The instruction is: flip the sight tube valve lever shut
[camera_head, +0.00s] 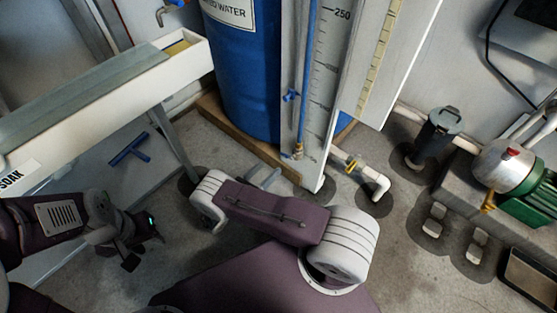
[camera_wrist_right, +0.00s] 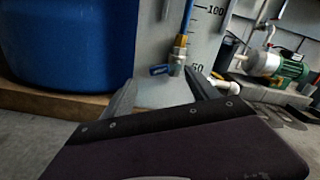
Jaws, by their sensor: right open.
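The sight tube (camera_wrist_right: 188,14) is a blue line down a pale scale board (camera_wrist_right: 208,30), beside a blue drum. In the right wrist view, its brass fitting (camera_wrist_right: 181,41) leads to a metal valve (camera_wrist_right: 177,59). The blue lever (camera_wrist_right: 159,70) sticks out left, roughly level. My right gripper (camera_wrist_right: 163,90) is open; its grey fingers are either side of the valve in the picture, with no contact clearly visible. In the head view, the valve (camera_head: 298,151) is small, and my arm hides much of the right gripper. My left gripper (camera_head: 142,243) is far left, its jaws unclear.
The blue drum (camera_head: 240,75) stands on a wooden base (camera_head: 225,127). A white pipe elbow (camera_head: 377,186) is right of the board. A green pump (camera_head: 515,168) is far right. A white trough (camera_head: 100,108) and a blue T-handle (camera_head: 131,149) are left.

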